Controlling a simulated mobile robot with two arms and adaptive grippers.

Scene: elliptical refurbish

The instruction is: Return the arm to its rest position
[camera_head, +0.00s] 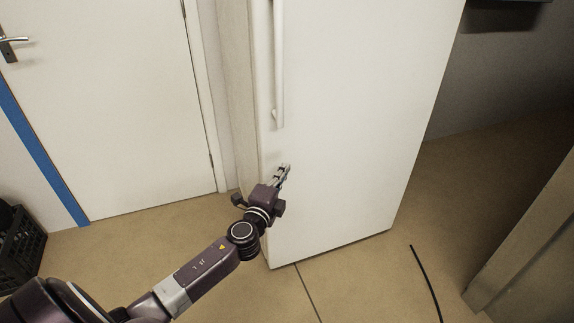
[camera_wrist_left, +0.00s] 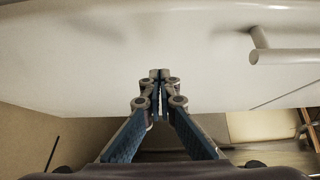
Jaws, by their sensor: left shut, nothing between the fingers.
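My left arm (camera_head: 205,271) reaches from the lower left of the head view toward the white fridge. My left gripper (camera_head: 284,169) is in front of the lower part of the fridge door (camera_head: 345,110), below its handle. The gripper is shut and empty. In the left wrist view the fingertips (camera_wrist_left: 160,75) meet in the middle, with the white door surface (camera_wrist_left: 110,50) beyond them. Whether they touch the door cannot be told. The fridge handle (camera_head: 278,70) is apart from the gripper; it also shows in the left wrist view (camera_wrist_left: 285,56). My right gripper is not in view.
A white room door (camera_head: 105,100) with a metal lever handle (camera_head: 10,42) is at the left, edged by blue tape (camera_head: 40,150). A black crate (camera_head: 22,252) stands at the far left. A dark cable (camera_head: 427,283) lies on the floor. Tan floor (camera_head: 130,250) is open between crate and fridge.

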